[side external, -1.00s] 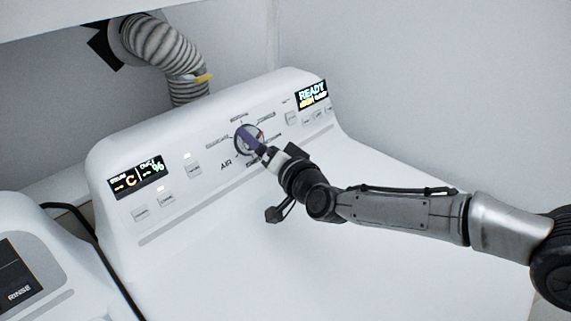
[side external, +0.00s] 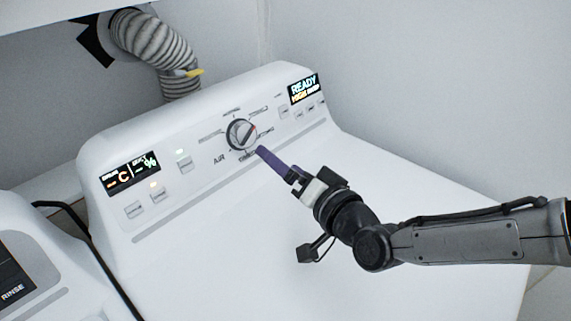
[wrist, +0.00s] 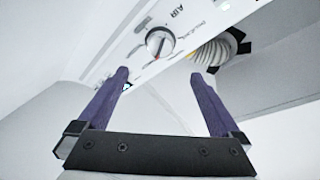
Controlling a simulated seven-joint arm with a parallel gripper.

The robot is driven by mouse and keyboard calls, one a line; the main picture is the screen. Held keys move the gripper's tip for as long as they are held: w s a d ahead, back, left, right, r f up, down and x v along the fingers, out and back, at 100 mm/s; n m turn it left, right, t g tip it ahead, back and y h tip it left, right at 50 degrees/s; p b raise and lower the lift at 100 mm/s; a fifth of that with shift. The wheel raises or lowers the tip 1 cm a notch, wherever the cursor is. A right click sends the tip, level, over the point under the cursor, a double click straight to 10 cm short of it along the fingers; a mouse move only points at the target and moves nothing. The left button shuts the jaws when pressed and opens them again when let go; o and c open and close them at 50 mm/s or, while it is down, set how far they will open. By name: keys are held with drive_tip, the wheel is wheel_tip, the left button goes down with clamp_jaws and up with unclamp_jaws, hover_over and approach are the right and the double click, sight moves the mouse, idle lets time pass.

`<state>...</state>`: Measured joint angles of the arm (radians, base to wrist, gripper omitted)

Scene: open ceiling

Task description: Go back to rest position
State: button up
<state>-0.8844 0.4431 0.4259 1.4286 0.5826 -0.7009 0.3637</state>
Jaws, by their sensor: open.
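My gripper (side external: 262,152) has purple fingers and is in front of the white dryer's control panel (side external: 215,122), below and to the right of the round knob (side external: 241,134) in the side external view. In the wrist view my gripper (wrist: 158,82) shows its two fingers spread wide with nothing between them. The knob (wrist: 160,42) is in full view there, beyond the fingertips and apart from them. The knob is silver and dark with a red mark on its edge.
A lit display (side external: 304,88) reads READY at the panel's right end, and another display (side external: 132,174) is at its left. A ribbed hose (side external: 160,50) rises behind. A second appliance (side external: 40,260) stands at the lower left. The dryer's top (side external: 410,215) is clear.

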idle(0.5)
drive_tip(key=w+d+r+m+t+h, duration=0.2)
drive_tip(key=w+d+r, duration=0.3)
drive_tip(key=d+r, duration=0.45)
drive_tip(key=s+d+r+t+h, duration=0.1)
drive_tip(key=d+r, duration=0.5)
drive_tip(key=d, duration=0.3)
drive_tip(key=s+d+r+h, duration=0.1)
drive_tip(key=d+r, duration=0.6)
drive_tip(key=d, duration=0.2)
drive_tip(key=s+d+g+h, duration=0.1)
drive_tip(key=s+d, duration=0.9)
drive_tip(key=d, duration=0.2)
drive_tip(key=s+d+f+n+g+h, duration=0.1)
drive_tip(key=s+d+f+g, duration=0.1)
drive_tip(key=s+f, duration=0.5)
drive_tip(key=s+d+f+n+g+h, duration=0.1)
drive_tip(key=s+d+f+n+g, duration=0.1)
drive_tip(key=s+f+g, duration=0.3)
drive_tip(key=s+d+f+n+g+h, duration=0.1)
drive_tip(key=s+d+f+g, duration=0.3)
drive_tip(key=s+f, duration=0.6)
drive_tip(key=s+n, duration=0.1)
drive_tip(key=s, duration=0.3)
drive_tip(key=shift+f, duration=0.2)
